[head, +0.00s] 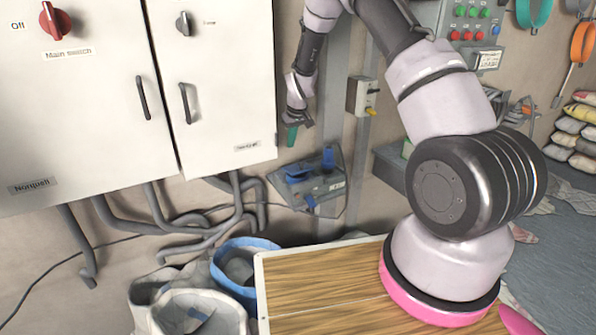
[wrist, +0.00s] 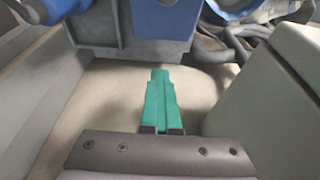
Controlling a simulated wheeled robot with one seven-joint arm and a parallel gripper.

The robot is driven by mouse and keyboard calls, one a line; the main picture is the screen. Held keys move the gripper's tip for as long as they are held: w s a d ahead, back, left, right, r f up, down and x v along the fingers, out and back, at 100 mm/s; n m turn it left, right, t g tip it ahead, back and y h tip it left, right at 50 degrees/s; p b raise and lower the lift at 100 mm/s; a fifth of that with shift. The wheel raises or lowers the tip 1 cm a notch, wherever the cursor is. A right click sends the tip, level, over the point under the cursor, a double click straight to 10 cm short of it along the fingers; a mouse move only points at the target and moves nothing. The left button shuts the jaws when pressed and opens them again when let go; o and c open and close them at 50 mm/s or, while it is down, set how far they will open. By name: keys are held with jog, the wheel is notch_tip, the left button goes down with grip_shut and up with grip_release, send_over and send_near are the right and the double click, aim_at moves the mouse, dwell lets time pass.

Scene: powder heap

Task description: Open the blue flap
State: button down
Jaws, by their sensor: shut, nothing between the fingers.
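A grey-blue socket box (head: 318,186) is fixed low on the wall in the head view, right of the white cabinets. It carries several blue parts, including a wide blue flap (head: 298,174) at its left and an upright blue piece (head: 328,158). I cannot tell whether the flap is fully closed. My gripper (head: 292,137) points down above the box, apart from it. Its green fingers are together and empty, also in the wrist view (wrist: 161,85). The wrist view shows a blue-grey box body (wrist: 135,35) beyond the fingertips, with a blue part (wrist: 52,8) at the top left.
White cabinets (head: 210,80) with black handles stand left of my gripper. A small grey box (head: 362,96) is on the wall to the right. Grey pipes (head: 190,230) run below the cabinets. Buckets (head: 243,270) and a wooden tabletop (head: 320,285) lie below.

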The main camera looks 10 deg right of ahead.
jog(key=shift+w+a, duration=0.1)
jog(key=shift+w, duration=0.3)
jog(key=shift+w+a+f, duration=0.2)
jog(key=shift+w+a, duration=0.1)
jog(key=shift+w, duration=0.45)
jog(key=shift+w+a+f, duration=0.25)
jog(key=shift+w+f, duration=0.05)
jog(key=shift+w, duration=0.4)
jog(key=shift+f, duration=0.1)
